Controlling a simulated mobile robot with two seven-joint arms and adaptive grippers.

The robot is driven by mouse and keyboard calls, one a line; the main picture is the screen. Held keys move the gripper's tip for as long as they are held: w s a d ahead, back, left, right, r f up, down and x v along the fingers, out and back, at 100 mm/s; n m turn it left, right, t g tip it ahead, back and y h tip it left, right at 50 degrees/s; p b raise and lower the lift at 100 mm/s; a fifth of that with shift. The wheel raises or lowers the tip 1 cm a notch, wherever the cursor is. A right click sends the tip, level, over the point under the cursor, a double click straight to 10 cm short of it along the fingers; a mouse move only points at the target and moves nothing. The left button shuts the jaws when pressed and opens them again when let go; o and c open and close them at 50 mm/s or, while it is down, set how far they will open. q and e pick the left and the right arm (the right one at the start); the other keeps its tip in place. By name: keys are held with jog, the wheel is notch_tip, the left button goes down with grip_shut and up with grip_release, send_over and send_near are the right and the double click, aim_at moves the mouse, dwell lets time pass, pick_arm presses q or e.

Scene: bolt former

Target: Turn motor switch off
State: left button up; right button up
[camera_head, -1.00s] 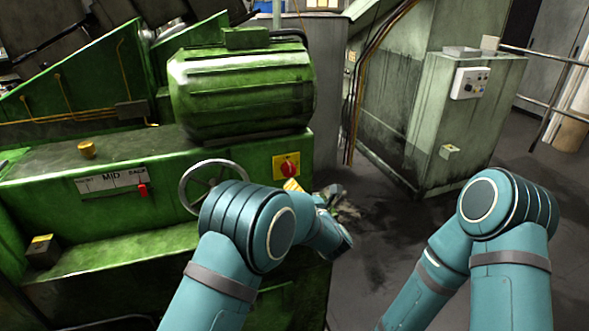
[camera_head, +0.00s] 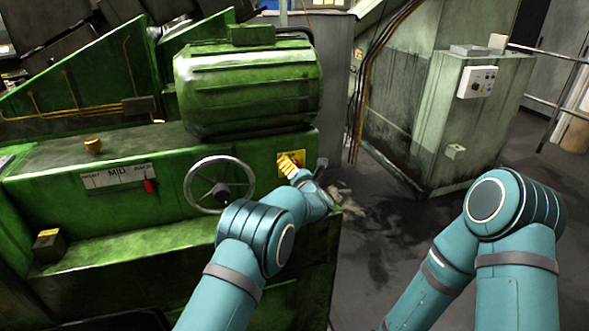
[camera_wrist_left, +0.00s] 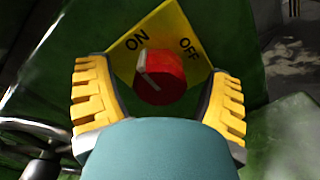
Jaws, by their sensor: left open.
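The motor switch is a red round knob (camera_wrist_left: 160,77) on a yellow plate (camera_wrist_left: 182,28) lettered ON and OFF. In the left wrist view, the knob's white mark points toward the ON side. My left gripper (camera_head: 289,165) is open, with its yellow fingers on either side of the knob in the wrist view. I cannot tell whether they touch it. In the head view, the gripper covers most of the knob, and the yellow plate (camera_head: 298,155) shows just behind it on the green machine's front. My right arm is at the right, and its gripper is out of view.
A metal handwheel (camera_head: 219,184) sticks out just left of the switch and also shows in the wrist view (camera_wrist_left: 42,145). The green motor housing (camera_head: 248,88) is above. A red lever (camera_head: 149,186) is farther left. A pale green cabinet (camera_head: 468,130) stands across open floor.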

pick_arm(q)
jog(key=c, duration=1.2)
